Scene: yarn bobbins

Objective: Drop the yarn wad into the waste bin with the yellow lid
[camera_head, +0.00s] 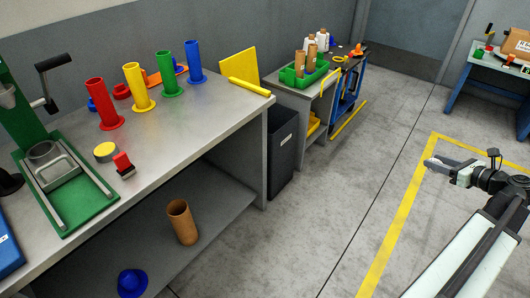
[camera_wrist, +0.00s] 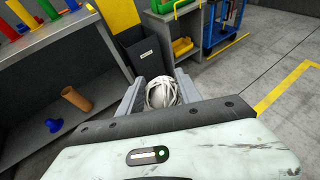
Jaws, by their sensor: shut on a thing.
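My gripper (camera_wrist: 158,92) is shut on a white, stringy yarn wad (camera_wrist: 161,96), held between its two grey fingers in the wrist view. In the head view my gripper (camera_head: 436,163) is out over open floor at the right, well apart from the bin; the wad is too small to make out there. A dark waste bin (camera_head: 282,148) stands on the floor just past the workbench's end, and it also shows beyond my fingers in the wrist view (camera_wrist: 146,54). A yellow panel (camera_head: 239,66), apparently its lid, stands raised; the bin's inside is mostly hidden.
A grey workbench (camera_head: 184,106) at the left carries coloured bobbins and a green press. A cardboard tube (camera_head: 182,222) and a blue bobbin (camera_head: 132,283) are on its lower shelf. A second bench with a green tray (camera_head: 303,76) stands beyond the bin. The middle floor is clear.

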